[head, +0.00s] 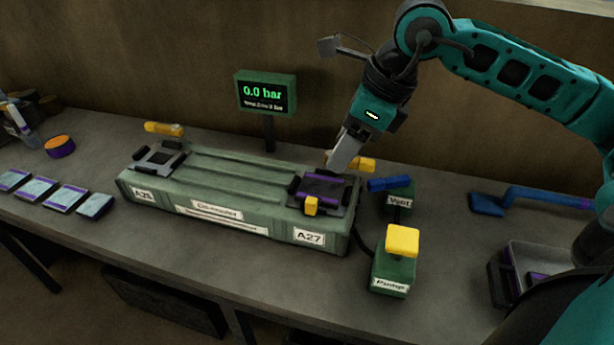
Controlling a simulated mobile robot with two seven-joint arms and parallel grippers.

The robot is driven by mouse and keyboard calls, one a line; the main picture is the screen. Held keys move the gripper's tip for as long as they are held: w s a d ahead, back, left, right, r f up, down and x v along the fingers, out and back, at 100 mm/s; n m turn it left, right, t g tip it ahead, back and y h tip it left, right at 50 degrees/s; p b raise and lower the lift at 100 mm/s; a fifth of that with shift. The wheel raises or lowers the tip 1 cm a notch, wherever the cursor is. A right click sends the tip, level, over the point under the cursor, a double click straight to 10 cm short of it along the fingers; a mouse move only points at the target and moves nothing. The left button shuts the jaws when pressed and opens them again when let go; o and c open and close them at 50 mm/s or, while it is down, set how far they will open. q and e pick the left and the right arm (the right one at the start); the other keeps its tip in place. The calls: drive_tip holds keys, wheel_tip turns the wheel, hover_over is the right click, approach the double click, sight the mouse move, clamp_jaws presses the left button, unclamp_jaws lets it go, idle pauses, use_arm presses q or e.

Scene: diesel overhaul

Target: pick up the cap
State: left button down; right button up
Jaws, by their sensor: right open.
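I cannot tell for certain which piece is the cap. A round purple piece with an orange top (60,146) stands at the left of the bench. My right gripper (336,168) is open and points down behind the A27 end of the green block (240,182). Its tips are close to a yellow bar (362,164); whether they touch it is unclear. A purple-edged plate (322,187) with a small yellow block (311,206) sits on the A27 end. My left gripper is not in view.
A pressure display (266,93) reading 0.0 bar stands behind the block. The Pump box (393,272) with a yellow top and the Vent box (400,196) with a blue lever stand right. Several pale pads (66,197) lie left. A blue tool (490,204) and tray (545,258) lie far right.

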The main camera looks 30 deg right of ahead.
sight(313, 200)
drive_tip(key=x, duration=1.2)
drive_tip(key=shift+s+a+f, duration=0.2)
drive_tip(key=shift+s+f, duration=0.05)
drive_tip(key=shift+f, duration=0.15)
drive_tip(key=shift+c, duration=0.5)
clamp_jaws()
drive_tip(key=shift+r, duration=0.1)
